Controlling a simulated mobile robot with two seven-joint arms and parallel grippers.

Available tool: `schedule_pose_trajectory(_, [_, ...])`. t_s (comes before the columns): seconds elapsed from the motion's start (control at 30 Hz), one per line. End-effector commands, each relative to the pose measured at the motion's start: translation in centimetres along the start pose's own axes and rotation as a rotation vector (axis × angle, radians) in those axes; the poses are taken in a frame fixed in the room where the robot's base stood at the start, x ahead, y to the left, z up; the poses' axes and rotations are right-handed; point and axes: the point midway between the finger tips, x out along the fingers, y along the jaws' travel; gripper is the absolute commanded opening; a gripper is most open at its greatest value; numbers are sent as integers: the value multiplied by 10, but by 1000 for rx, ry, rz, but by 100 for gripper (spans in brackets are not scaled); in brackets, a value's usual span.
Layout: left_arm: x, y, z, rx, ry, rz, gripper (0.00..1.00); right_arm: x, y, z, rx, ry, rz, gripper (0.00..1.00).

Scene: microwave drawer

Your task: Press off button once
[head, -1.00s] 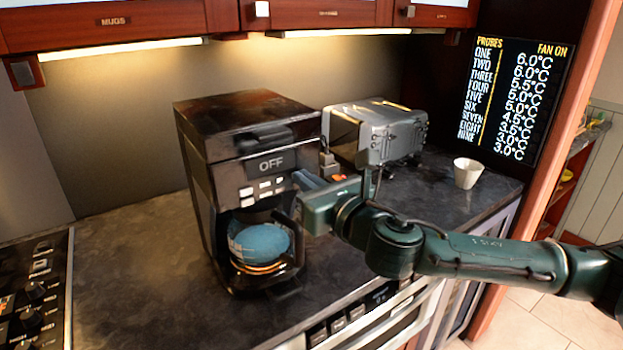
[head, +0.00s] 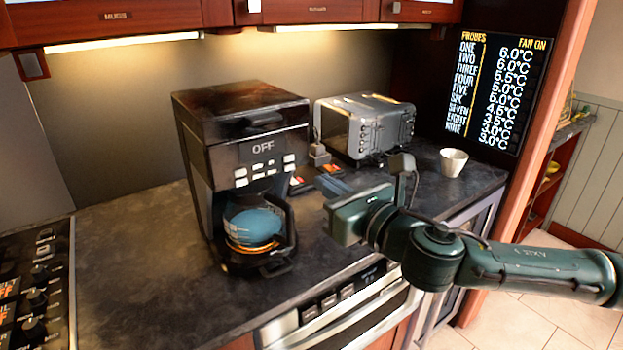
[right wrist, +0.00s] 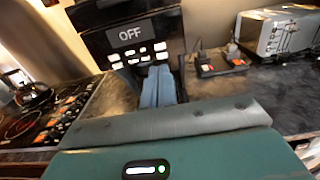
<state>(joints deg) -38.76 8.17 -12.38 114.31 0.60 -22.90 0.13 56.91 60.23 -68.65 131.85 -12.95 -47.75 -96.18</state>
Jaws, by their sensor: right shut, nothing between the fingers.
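The black coffee maker (head: 245,175) stands on the counter. Its display (head: 263,147) reads OFF. Rows of pale buttons (head: 265,171) sit just below the display. A glass carafe (head: 255,228) with a blue part inside sits in it. My right gripper (head: 328,184) is shut and empty, to the right of the coffee maker and apart from it in the head view. In the right wrist view its blue fingers (right wrist: 158,86) point toward the coffee maker, just below the display (right wrist: 130,35) and over part of the buttons (right wrist: 117,62). My left gripper is not in view.
A silver toaster (head: 365,128) stands behind on the right, with a white cup (head: 453,162) beyond it. Small switches (head: 320,172) lie between toaster and coffee maker. A stove (head: 35,290) is at the left. The counter (head: 135,250) left of the coffee maker is clear.

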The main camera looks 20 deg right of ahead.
Motion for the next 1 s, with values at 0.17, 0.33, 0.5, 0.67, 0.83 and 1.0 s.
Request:
schedule_pose_trajectory(0.17, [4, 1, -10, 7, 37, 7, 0, -32, -1, -2, 0, 1, -1, 0])
schedule_pose_trajectory(0.33, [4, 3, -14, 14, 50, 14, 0, -44, 0, -1, 1, 1, 0, 0])
schedule_pose_trajectory(0.5, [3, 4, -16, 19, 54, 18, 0, -47, 0, 0, 1, 0, 1, 0])
schedule_pose_trajectory(0.67, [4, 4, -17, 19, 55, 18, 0, -46, 0, 0, 1, 0, 0, 0])
schedule_pose_trajectory(0.83, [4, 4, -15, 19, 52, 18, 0, -46, 0, 0, 1, 0, 0, 0])
schedule_pose_trajectory(1.0, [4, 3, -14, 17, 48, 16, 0, -46, 0, 0, 1, 0, 0, 0])
